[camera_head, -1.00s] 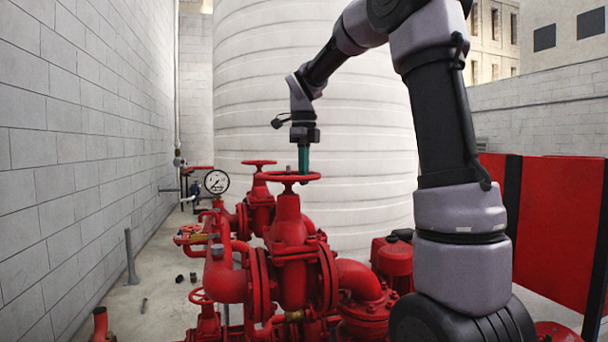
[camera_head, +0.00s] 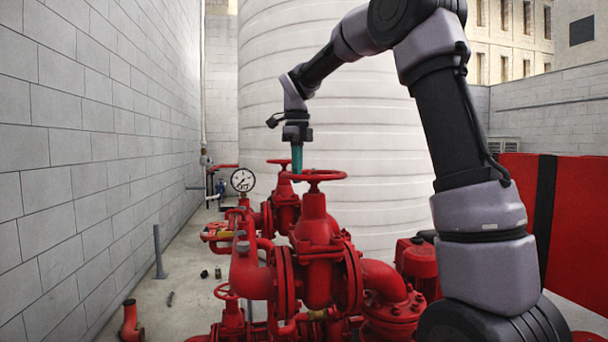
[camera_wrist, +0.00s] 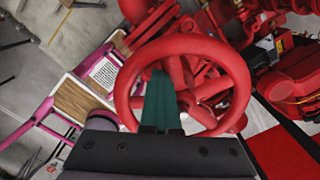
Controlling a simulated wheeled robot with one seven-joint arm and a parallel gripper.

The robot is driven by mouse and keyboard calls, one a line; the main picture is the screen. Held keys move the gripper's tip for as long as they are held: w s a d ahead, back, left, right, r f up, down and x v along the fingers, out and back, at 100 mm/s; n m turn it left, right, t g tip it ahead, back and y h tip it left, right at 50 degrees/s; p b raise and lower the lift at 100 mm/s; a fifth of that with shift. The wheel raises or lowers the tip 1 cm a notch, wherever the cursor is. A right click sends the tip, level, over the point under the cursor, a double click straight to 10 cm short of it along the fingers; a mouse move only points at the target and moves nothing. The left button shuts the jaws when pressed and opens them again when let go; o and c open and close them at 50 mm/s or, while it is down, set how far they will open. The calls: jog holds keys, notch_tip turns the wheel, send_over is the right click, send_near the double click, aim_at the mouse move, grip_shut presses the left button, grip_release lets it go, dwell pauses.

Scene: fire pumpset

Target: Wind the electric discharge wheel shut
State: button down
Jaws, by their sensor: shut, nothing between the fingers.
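A red handwheel (camera_head: 333,172) sits level on top of the nearest tall red valve (camera_head: 315,235). In the wrist view its rim (camera_wrist: 241,85) fills the middle. No label shows whether this is the electric discharge wheel. My gripper (camera_head: 296,160) points straight down at the wheel's left side. Its teal fingers (camera_wrist: 160,103) are shut with nothing between them. In the wrist view they lie within the rim's outline, left of the hub. How deep the tips reach into the wheel, and whether they touch rim or spoke, I cannot tell.
A second red handwheel (camera_head: 279,162) stands just behind, with a pressure gauge (camera_head: 243,180) to its left. Red pipes and a red motor casing (camera_head: 418,267) crowd around the valve. A white tank (camera_head: 380,130) rises behind. The floor beside the left block wall (camera_head: 75,170) is mostly clear.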

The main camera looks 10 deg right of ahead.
aim_at(323, 171)
jog(key=w+d, duration=0.1)
jog(key=w, duration=0.1)
jog(key=w+d, duration=0.2)
jog(key=shift+w+d, duration=0.2)
jog(key=shift+d, duration=0.05)
jog(key=d, duration=0.2)
jog(key=s+d, duration=0.1)
jog(key=d, duration=0.1)
jog(key=shift+d, duration=0.15)
jog(key=shift+s+d, duration=0.15)
jog(key=shift+w+a, duration=0.35)
jog(key=shift+a, duration=0.05)
notch_tip(323, 171, up, 8)
jog(key=shift+s, duration=0.1)
dwell(0.5)
